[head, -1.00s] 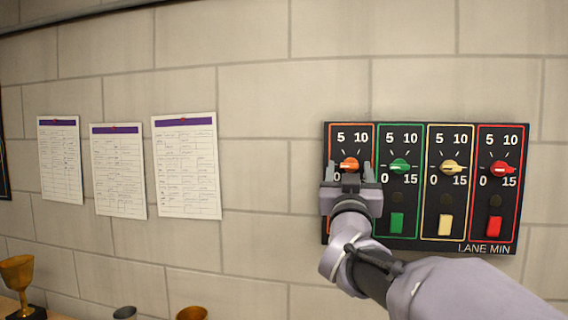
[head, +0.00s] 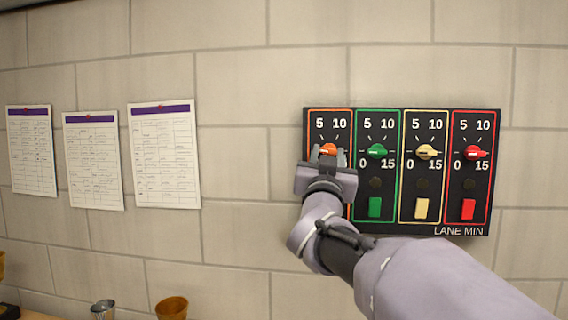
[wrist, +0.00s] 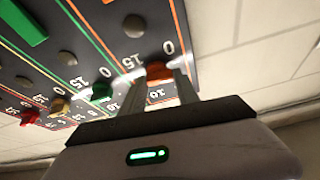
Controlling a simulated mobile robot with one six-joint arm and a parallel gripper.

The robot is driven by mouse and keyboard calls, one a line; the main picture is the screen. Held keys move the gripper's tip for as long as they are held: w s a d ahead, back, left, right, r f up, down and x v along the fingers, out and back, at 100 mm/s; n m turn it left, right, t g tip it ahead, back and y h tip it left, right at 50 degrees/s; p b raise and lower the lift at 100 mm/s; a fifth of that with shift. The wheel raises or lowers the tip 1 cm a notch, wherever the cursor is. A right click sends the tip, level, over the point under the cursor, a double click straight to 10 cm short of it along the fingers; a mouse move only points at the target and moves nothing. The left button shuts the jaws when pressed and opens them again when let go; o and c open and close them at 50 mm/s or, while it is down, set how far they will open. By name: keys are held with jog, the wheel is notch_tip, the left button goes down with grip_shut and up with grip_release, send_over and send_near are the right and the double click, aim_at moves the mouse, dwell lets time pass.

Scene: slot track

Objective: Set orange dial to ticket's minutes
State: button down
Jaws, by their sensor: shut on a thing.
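The orange dial (head: 328,149) is at the far left of a black panel (head: 470,230) on the wall, with 0, 5, 10 and 15 marked around such dials. My gripper (head: 328,156) is at this dial with a finger on each side, shut on it. The wrist view shows the orange dial (wrist: 158,72) between the fingertips (wrist: 160,86). Its pointer direction is hard to tell, as the fingers and arm cover part of it. No ticket can be made out.
Green (head: 377,151), cream (head: 427,152) and red (head: 475,153) dials sit to the right on the panel, each above a coloured switch. Purple-topped sheets (head: 164,155) hang on the wall at left, their writing too small to read. Cups (head: 172,307) stand below.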

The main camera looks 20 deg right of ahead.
jog(key=m+g+h+b, duration=0.1)
jog(key=m, duration=0.2)
jog(key=m+g+h+b, duration=0.1)
jog(key=m, duration=0.2)
jog(key=shift+w+a, duration=0.1)
jog(key=shift+a, duration=0.05)
jog(key=m, duration=0.1)
jog(key=m+g+h, duration=0.1)
jog(key=m, duration=0.2)
jog(key=shift+r+m+g+p, duration=0.25)
jog(key=shift+m+g+p, duration=0.05)
jog(key=shift+g+p, duration=0.1)
jog(key=shift+m+g+h+p, duration=0.4)
jog(key=shift+m+g, duration=0.2)
jog(key=shift+m, duration=0.8)
jog(key=shift+m, duration=0.3)
jog(key=c, duration=0.9)
grip_release()
